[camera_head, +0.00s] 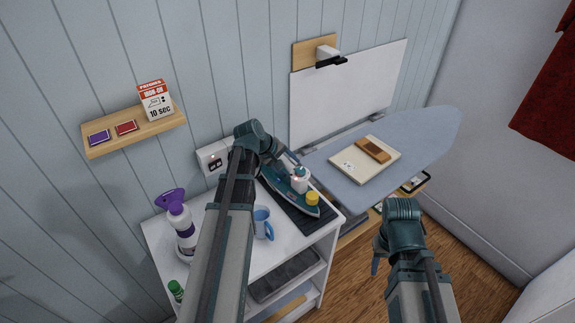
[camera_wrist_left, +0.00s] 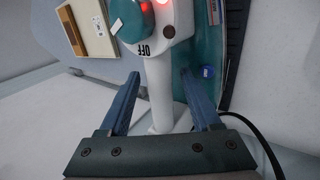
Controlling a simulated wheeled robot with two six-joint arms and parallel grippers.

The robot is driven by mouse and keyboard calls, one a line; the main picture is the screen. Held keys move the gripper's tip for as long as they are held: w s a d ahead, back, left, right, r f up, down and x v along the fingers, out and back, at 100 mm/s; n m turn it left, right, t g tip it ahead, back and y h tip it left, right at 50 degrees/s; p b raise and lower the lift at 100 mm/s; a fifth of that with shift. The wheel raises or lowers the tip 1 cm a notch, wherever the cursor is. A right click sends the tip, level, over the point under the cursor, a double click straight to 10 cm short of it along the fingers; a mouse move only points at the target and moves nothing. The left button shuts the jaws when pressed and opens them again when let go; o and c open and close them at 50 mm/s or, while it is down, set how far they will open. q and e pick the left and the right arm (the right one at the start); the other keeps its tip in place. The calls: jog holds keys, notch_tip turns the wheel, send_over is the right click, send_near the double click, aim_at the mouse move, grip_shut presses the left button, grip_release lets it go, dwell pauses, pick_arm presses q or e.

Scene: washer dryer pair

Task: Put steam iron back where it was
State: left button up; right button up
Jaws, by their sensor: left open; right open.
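The steam iron (camera_head: 284,192) is teal and white and rests on a dark mat (camera_head: 316,224) on top of a white shelf unit. My left gripper (camera_head: 287,160) is at the iron's rear end. In the left wrist view the open fingers of my left gripper (camera_wrist_left: 160,98) straddle the iron's white handle post (camera_wrist_left: 160,90), with a gap on each side. The iron's label "OFF", teal dial and a red light show above. My right gripper (camera_head: 378,260) is low at the right, over the floor, away from the iron; its fingers are mostly hidden.
A yellow-capped item (camera_head: 312,198) is close to the iron's front. An ironing board (camera_head: 425,140) carries a book and a wooden block. A wall outlet (camera_head: 213,160) is behind.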

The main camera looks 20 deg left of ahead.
pick_arm(q)
jog(key=shift+s+r+p, duration=0.15)
jog(key=shift+r+p, duration=0.4)
jog(key=p+v, duration=0.9)
jog(key=v, duration=0.2)
jog(key=shift+a, duration=0.1)
jog(key=s+d+f+m+g+y, duration=0.1)
jog(key=s+d+m+g, duration=0.1)
jog(key=s+d+m, duration=0.3)
jog(key=s+d+f+m+g+y, duration=0.1)
jog(key=s+d+m, duration=0.4)
jog(key=d, duration=0.9)
jog(key=s+d+f+m+g+y, duration=0.1)
jog(key=s+d+m+g+y, duration=0.2)
jog(key=d, duration=0.6)
jog(key=shift+s+d+f+m, duration=0.2)
jog(key=shift+s+f+m, duration=0.1)
jog(key=shift+s+m, duration=0.9)
